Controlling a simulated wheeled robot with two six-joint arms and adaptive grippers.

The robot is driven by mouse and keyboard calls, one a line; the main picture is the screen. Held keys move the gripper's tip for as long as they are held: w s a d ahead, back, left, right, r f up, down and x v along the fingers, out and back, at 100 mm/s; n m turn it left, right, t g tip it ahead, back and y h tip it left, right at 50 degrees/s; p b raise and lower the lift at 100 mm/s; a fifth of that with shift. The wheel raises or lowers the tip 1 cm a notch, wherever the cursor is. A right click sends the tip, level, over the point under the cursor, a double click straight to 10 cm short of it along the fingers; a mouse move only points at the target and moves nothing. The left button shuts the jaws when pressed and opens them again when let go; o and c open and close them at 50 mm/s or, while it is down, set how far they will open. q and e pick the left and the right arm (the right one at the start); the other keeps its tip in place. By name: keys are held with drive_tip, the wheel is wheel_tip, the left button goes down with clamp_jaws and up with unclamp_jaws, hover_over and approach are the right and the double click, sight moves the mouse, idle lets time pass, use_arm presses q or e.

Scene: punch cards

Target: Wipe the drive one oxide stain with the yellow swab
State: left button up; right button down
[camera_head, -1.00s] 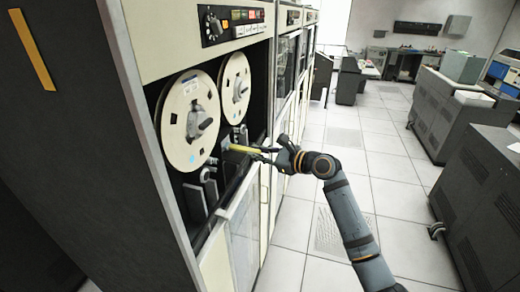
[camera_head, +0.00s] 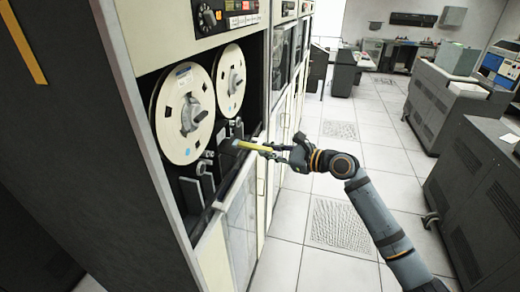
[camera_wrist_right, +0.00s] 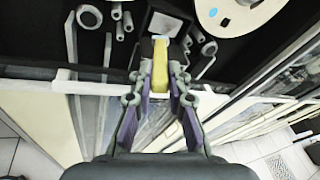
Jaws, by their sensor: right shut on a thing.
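The yellow swab (camera_head: 256,146) is held by my right gripper (camera_head: 280,150) and points left toward the open bay of the nearest tape drive. In the right wrist view the swab (camera_wrist_right: 160,68) sits between the two fingers of the gripper (camera_wrist_right: 159,85), with its pale tip toward a light square block (camera_wrist_right: 166,25) in the dark bay. I cannot tell whether the tip touches anything. Two cream tape reels, a large near one (camera_head: 183,115) and another (camera_head: 231,80), hang above the swab's level. No oxide stain can be made out. My left gripper is out of view.
Guide posts and rollers (camera_wrist_right: 88,17) stand out around the swab tip. The drive's lower door (camera_head: 240,225) stands close below the swab. Grey cabinets (camera_head: 485,190) stand at the right, with open tiled floor (camera_head: 330,265) between.

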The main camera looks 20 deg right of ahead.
drive_tip(key=shift+s+d, duration=0.15)
drive_tip(key=shift+d, duration=0.1)
drive_tip(key=s+d, duration=0.1)
drive_tip(key=d, duration=0.1)
drive_tip(key=shift+s+d, duration=0.3)
drive_tip(key=shift+s, duration=0.05)
drive_tip(key=shift+w+a, duration=0.1)
drive_tip(key=shift+a, duration=0.05)
idle(0.5)
